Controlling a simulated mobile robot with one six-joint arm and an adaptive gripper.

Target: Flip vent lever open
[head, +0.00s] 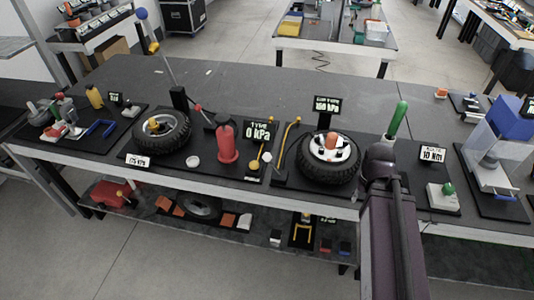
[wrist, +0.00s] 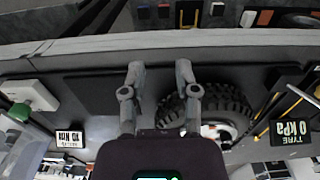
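No part is labelled as the vent lever, and I cannot tell which small lever it is. Near the "TYRE 0 kPa" sign (head: 260,132), a yellow-knobbed part (head: 254,165) and a white knob (head: 267,157) sit beside a red cylinder (head: 225,143). The sign also shows at the right of the wrist view (wrist: 290,130). A red-knobbed lever (head: 197,107) stands left of the cylinder. My gripper (wrist: 159,70) is open and empty, its fingers apart above the bench left of a tyre (wrist: 240,105). My arm hides it in the head view.
A tall green handle (head: 397,118) is close behind my arm. A green-knobbed white block (head: 444,196) and a blue-topped press (head: 510,120) are to the right. The bench back (head: 240,80) is mostly clear.

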